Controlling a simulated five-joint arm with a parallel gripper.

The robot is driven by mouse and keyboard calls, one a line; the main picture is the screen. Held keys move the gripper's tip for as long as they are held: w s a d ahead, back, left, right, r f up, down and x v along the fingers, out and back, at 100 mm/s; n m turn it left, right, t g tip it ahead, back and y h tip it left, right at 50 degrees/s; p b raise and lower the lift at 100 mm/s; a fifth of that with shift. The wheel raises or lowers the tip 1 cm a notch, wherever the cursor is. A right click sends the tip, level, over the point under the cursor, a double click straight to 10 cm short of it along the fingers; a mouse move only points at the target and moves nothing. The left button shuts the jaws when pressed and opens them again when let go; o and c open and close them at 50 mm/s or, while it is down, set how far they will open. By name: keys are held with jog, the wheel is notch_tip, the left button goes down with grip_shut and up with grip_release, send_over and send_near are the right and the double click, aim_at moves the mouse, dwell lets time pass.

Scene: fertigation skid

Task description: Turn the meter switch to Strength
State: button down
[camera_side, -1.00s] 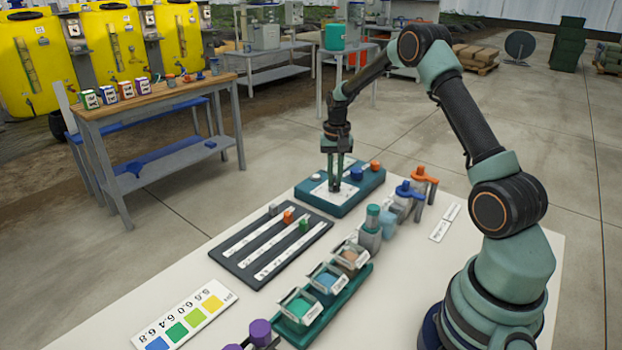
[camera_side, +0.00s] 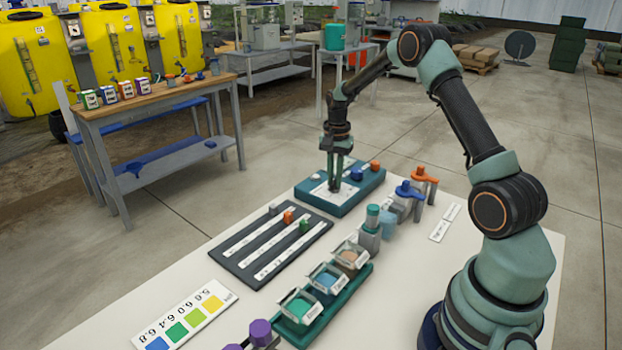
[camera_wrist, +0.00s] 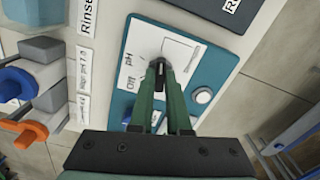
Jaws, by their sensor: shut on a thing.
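The meter is a teal box (camera_side: 368,184) with a white face plate, at the far end of the white table in the side view. In the wrist view its teal face (camera_wrist: 140,32) fills the middle. My gripper (camera_side: 334,188) points down over the plate. In the wrist view my gripper (camera_wrist: 161,72) is shut on the small dark meter switch (camera_wrist: 159,66), mostly hidden between the fingertips. The labels pH (camera_wrist: 127,58) and Off (camera_wrist: 131,84) read beside it on the left. I cannot read a Strength label or tell exactly where the switch points.
Orange (camera_side: 417,172) and blue (camera_side: 409,189) handled fittings stand right of the meter. A dark slider board (camera_side: 250,262) and a green tray with sample cups (camera_side: 352,285) lie nearer. A round pale button (camera_wrist: 202,95) sits on the meter near my fingers.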

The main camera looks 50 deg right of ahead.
aim_at(334, 181)
jog(key=c, duration=0.9)
grip_release()
jog(key=shift+r, duration=0.1)
jog(key=shift+r, duration=6)
